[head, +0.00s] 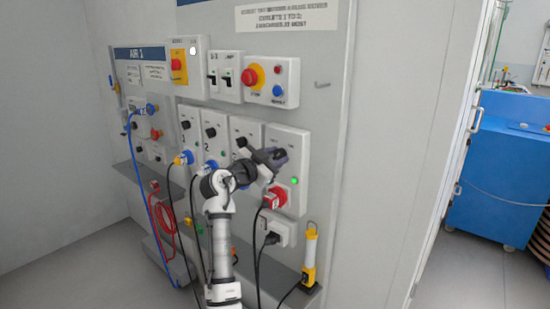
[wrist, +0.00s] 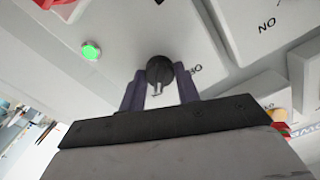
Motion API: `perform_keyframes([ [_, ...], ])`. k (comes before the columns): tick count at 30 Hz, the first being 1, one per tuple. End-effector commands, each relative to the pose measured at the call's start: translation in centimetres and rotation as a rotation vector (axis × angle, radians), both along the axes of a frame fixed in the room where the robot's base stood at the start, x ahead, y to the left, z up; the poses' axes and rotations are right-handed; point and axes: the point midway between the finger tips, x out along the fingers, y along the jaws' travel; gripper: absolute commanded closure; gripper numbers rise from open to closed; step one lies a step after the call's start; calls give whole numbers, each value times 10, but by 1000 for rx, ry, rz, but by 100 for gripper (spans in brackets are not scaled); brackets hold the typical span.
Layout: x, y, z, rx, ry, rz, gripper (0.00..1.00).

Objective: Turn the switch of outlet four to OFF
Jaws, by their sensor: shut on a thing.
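Outlet four (head: 297,153) is the rightmost light box in the row of outlets, with a lit green lamp (head: 295,181) and a red plug (head: 275,198) below. My gripper (head: 272,157) is at its upper part and hides the switch in the head view. In the wrist view the switch is a round black knob (wrist: 160,70) with a light pointer mark towards the bottom of the picture. The two dark fingers of my gripper (wrist: 160,80) are shut on it from both sides. A partly hidden label is right of the knob. The green lamp (wrist: 91,50) glows at upper left.
Similar outlet boxes with black knobs (head: 210,132) stand close on the left. Above are breakers (head: 225,77) and a red emergency button (head: 251,76). A yellow lamp (head: 309,262) stands on the shelf below. Cables hang under the outlets.

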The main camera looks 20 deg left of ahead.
Motion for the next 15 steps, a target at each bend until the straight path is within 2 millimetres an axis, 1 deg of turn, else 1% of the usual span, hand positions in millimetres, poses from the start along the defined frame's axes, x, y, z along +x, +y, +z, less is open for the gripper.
perform_keyframes([
  [8,0,0,0,-34,12,-1,91],
  [15,0,0,0,-160,59,-2,91],
])
